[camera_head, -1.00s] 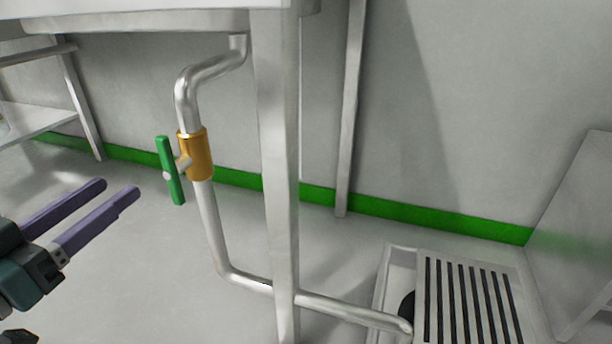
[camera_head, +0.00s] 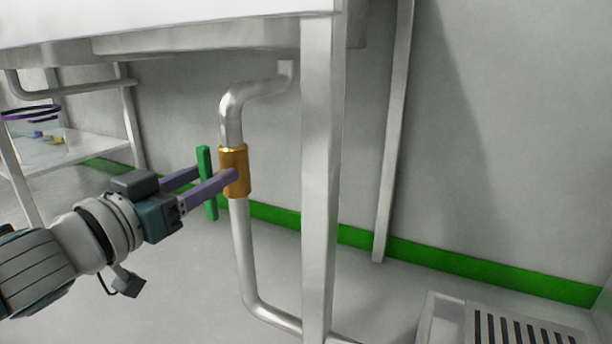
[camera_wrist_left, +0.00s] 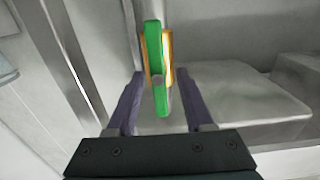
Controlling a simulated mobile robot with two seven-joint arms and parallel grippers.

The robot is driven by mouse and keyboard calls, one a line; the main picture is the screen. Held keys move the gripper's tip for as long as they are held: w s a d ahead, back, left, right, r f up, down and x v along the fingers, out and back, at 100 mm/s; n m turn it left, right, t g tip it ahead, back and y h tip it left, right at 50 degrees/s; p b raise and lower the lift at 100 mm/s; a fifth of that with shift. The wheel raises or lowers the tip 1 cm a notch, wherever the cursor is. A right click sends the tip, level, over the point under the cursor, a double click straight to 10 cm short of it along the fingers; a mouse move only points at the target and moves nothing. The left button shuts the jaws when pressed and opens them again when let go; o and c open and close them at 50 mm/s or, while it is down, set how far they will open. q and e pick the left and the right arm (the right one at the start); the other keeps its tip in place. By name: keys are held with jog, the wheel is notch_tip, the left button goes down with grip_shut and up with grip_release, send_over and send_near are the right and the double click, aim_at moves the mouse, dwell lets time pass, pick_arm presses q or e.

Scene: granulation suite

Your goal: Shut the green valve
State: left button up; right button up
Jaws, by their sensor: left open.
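The green valve handle (camera_head: 204,157) is an upright bar on the brass-coloured valve body (camera_head: 236,158), roughly in line with the steel pipe (camera_head: 243,240) under the sink. My left gripper (camera_head: 216,174) is open, with one purple finger on each side of the handle in the head view. The near finger hides the handle's middle and overlaps the valve body. In the left wrist view the green handle (camera_wrist_left: 154,45) stands between the two spread fingers, with gaps on both sides. I cannot tell whether either finger touches it. My right gripper is not in view.
A steel table leg (camera_head: 321,180) stands just right of the pipe. The sink underside (camera_head: 180,42) is above. A floor drain grate (camera_head: 520,328) lies at lower right. A low shelf (camera_head: 90,146) stands at left. The floor left of the pipe is open.

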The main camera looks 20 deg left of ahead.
pick_arm(q)
jog(key=shift+c, duration=0.2)
grip_shut()
dwell(0.3)
